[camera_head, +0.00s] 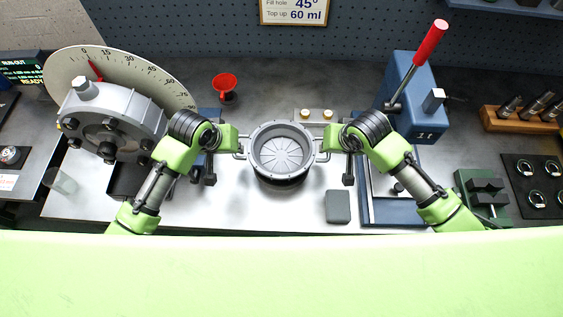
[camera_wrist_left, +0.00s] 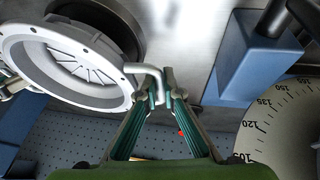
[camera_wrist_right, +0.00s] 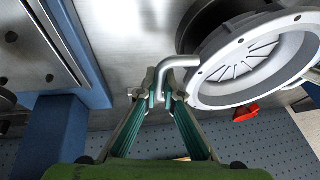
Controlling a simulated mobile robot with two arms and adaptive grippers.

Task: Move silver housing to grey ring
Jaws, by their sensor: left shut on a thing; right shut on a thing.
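The silver housing (camera_head: 283,131) is a round open bowl with ribs inside and a bent handle on each side. It is in the middle of the head view. My left gripper (camera_head: 238,147) is shut on its left handle, which also shows in the left wrist view (camera_wrist_left: 150,76). My right gripper (camera_head: 325,148) is shut on its right handle, which also shows in the right wrist view (camera_wrist_right: 180,62). A dark round thing (camera_wrist_left: 118,20) shows behind the housing in both wrist views, partly hidden. I cannot make out a separate grey ring.
A large grey gearbox with a dial plate (camera_head: 75,63) stands at left. A blue press with a red lever (camera_head: 430,42) stands at right. A grey block (camera_head: 338,206) lies front right of the housing. Clear bench lies front left.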

